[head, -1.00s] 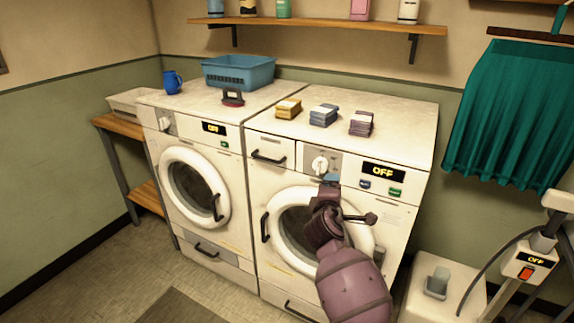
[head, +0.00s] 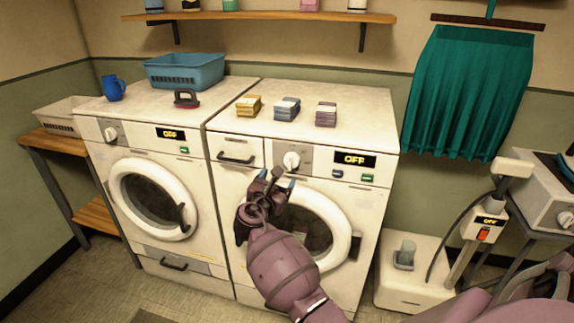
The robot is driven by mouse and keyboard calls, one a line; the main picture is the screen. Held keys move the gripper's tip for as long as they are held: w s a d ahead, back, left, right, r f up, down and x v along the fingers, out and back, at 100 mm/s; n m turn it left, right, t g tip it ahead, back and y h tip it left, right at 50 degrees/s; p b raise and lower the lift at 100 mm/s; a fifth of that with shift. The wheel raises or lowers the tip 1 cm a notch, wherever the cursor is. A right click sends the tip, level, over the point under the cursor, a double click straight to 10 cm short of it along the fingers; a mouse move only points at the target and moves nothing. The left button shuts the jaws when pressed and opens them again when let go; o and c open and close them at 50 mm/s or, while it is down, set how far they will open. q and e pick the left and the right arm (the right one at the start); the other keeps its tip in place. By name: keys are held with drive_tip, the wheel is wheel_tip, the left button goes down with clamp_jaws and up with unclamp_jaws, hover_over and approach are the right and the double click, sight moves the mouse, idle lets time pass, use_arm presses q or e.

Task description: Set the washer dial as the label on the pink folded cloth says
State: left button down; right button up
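Three small folded stacks lie on the right machine (head: 360,100): yellow (head: 248,106), blue (head: 286,109) and mauve-pink (head: 326,114). The mauve-pink one best fits the pink folded cloth; no label on it is readable. The left machine (head: 140,110) has a dial (head: 111,132) and an OFF display. My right gripper (head: 277,180) is open and empty, its blue-tipped fingers just below and left of the right dial, in front of the door. My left gripper is not in view.
A blue basket (head: 185,71), a blue jug (head: 113,88) and a red-black iron-like object (head: 186,98) stand on the left machine. A shelf (head: 270,17) runs above. A teal cloth (head: 470,90) hangs at right. The right machine's front top is clear.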

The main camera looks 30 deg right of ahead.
sight(289, 164)
drive_tip(key=b+x, duration=0.1)
drive_tip(key=x, duration=0.8)
drive_tip(key=shift+d, duration=0.25)
drive_tip(key=c, duration=0.9)
